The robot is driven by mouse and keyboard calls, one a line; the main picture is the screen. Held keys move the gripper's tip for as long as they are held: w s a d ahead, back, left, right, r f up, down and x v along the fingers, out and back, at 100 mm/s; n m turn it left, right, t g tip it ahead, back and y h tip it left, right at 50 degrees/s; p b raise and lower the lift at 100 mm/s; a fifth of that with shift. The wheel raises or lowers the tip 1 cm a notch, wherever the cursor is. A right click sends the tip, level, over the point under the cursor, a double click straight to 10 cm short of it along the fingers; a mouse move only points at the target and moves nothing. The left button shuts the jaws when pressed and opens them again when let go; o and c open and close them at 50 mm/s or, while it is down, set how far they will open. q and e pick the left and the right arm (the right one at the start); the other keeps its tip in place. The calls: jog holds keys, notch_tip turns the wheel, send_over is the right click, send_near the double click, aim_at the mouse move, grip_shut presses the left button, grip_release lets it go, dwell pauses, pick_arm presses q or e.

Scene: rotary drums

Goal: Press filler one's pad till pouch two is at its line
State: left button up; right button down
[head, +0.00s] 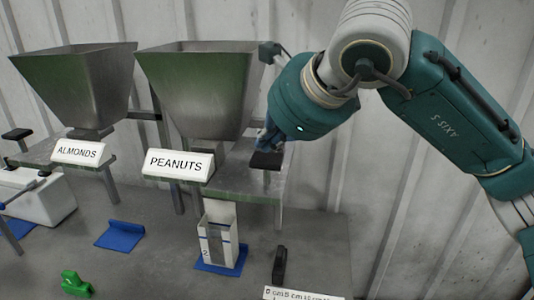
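The filler labelled PEANUTS has a steel hopper (198,88) on a metal shelf, with a black pad (267,160) at its right end. My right gripper (266,145) is over that pad, fingers pointing down at it; contact and finger opening are unclear. A white pouch marked 2 (216,242) stands upright below this filler, with blue lines around it; its fill level cannot be made out. The ALMONDS filler has another hopper (78,84) to the left. No visible label says which filler is one. My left gripper is out of view.
The pouch stands on a blue mat (238,266); another blue mat (120,235) is empty. A green object (75,284) lies at the front left. A black upright piece (279,266) and a white printed plate (303,294) are right of the pouch. Another black pad (17,134) is far left.

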aim_at(268, 160)
jog(key=shift+r, duration=0.1)
jog(key=shift+r+p, duration=1.45)
jog(key=shift+r, duration=1.1)
jog(key=shift+f, duration=0.15)
